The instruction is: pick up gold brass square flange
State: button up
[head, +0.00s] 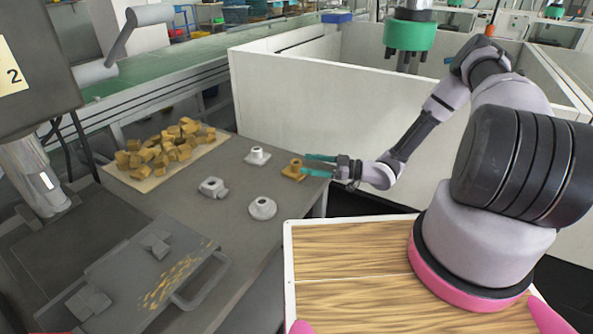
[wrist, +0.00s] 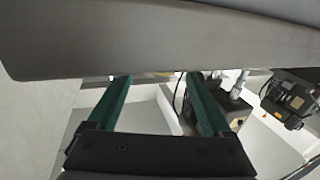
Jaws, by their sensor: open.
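The gold brass square flange (head: 292,171) sits on the grey table near its right edge. It has a square base with a raised round neck. My gripper (head: 305,164) is open, with its teal fingers reaching in from the right. The fingertips are close to the flange; whether they straddle or touch it, I cannot tell. In the wrist view, the two teal fingers (wrist: 155,78) are spread apart with nothing clearly held.
Three grey flanges stand nearby: one behind (head: 257,156), one left (head: 213,187) and one in front (head: 262,208). A pile of gold blocks (head: 165,147) lies on a board at the back left. A white partition (head: 330,125) rises behind my arm. A grey handled plate (head: 150,265) is front left.

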aim_at(296, 163)
jog(key=x, duration=0.5)
jog(key=shift+s+f, duration=0.1)
jog(key=shift+s, duration=0.1)
grip_shut()
dwell(1.1)
